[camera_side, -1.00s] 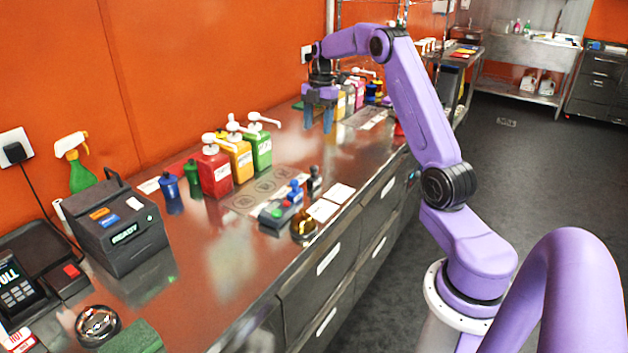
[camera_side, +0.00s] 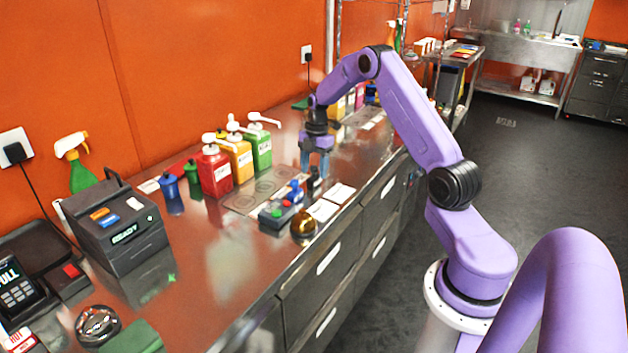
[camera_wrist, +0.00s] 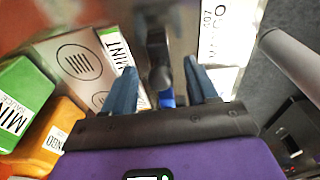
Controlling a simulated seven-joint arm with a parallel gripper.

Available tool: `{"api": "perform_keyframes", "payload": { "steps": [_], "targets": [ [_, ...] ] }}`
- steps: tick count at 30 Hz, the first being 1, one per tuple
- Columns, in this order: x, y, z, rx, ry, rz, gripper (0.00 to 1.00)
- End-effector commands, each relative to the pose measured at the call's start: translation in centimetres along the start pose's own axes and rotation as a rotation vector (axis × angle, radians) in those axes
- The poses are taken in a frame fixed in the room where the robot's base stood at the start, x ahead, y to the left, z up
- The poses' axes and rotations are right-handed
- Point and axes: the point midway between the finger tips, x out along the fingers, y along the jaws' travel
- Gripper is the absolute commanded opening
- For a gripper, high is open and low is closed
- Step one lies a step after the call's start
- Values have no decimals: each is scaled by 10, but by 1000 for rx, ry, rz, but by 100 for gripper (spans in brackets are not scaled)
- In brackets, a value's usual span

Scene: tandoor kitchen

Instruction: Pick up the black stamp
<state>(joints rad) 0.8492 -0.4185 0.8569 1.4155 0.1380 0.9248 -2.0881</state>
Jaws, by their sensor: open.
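The black stamp (camera_side: 314,184) stands upright on the steel counter, beside the blue stamp (camera_side: 296,191). My gripper (camera_side: 314,170) is low over it, fingers pointing down and open. In the wrist view the black stamp (camera_wrist: 158,48) shows between the two blue fingers of my gripper (camera_wrist: 160,68), with a gap on each side. The fingers do not appear to touch it. Part of its lower end is hard to see. A bit of the blue stamp (camera_wrist: 167,98) shows behind it, near the gripper body.
Red (camera_side: 214,170), yellow (camera_side: 240,160) and green (camera_side: 262,150) pump bottles stand to the left. An ink pad box (camera_side: 275,212) and a gold dome bell (camera_side: 304,224) are in front. White cards (camera_side: 322,210) lie near the counter edge.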

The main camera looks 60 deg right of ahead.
Motion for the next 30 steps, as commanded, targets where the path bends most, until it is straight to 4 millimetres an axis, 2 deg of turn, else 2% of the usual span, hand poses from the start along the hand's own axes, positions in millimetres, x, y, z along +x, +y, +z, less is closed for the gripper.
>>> {"api": "perform_keyframes", "payload": {
  "steps": [3,6,14,19,20,30],
  "targets": [
    [17,-1,-1,1,1,-2,58],
    [24,-1,-1,0,0,-1,58],
    [26,0,-1,0,0,0,58],
    [26,0,-1,0,0,0,6],
    [26,0,-1,0,0,0,0],
    [24,0,-1,0,-1,1,0]
  ]
}}
